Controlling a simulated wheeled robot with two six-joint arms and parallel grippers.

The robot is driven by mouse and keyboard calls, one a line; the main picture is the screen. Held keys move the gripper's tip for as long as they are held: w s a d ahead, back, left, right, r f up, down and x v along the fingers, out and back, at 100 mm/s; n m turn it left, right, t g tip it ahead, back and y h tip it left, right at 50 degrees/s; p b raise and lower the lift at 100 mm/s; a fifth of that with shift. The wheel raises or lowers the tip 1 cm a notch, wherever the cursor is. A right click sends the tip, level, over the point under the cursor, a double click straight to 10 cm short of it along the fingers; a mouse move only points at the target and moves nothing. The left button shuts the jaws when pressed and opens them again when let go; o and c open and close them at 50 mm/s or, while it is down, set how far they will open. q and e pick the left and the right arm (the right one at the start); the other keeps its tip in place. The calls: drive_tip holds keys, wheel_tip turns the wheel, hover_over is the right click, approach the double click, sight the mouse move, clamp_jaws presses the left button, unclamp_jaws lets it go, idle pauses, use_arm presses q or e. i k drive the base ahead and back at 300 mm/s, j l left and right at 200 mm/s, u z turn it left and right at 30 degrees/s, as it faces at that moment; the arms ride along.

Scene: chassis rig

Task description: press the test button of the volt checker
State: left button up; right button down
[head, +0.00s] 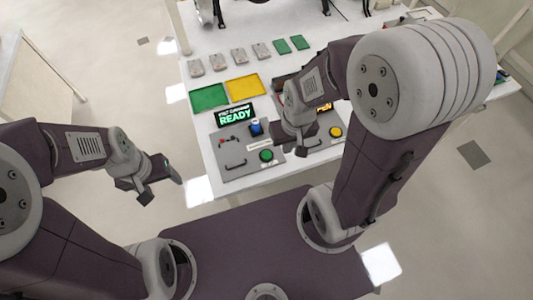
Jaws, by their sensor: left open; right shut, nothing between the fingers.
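The volt checker (237,169) is a grey panel on the white table, with a lit green display (234,115) that reads READY. A round green button (266,155) sits near its front right; I cannot read the label by it. My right gripper (301,150) is shut and empty, pointing down just right of the green button, over the gap towards the neighbouring panel. I cannot tell its height above the panels. My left gripper (162,188) is open and empty, off the table's left edge.
A second panel (322,147) with a yellow button (335,131) and orange display (323,107) stands to the right, partly hidden by my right arm. Green (208,97) and yellow (245,87) trays lie behind. Several grey and green small parts lie further back.

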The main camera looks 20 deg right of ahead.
sight(265, 155)
drive_tip(key=j+z, duration=0.2)
drive_tip(key=z, duration=0.2)
drive_tip(key=k+j+z, duration=0.15)
drive_tip(key=z, duration=0.2)
drive_tip(key=k+j+z, duration=0.1)
drive_tip(key=z, duration=0.3)
drive_tip(key=k+j, duration=0.05)
drive_tip(key=j, duration=0.05)
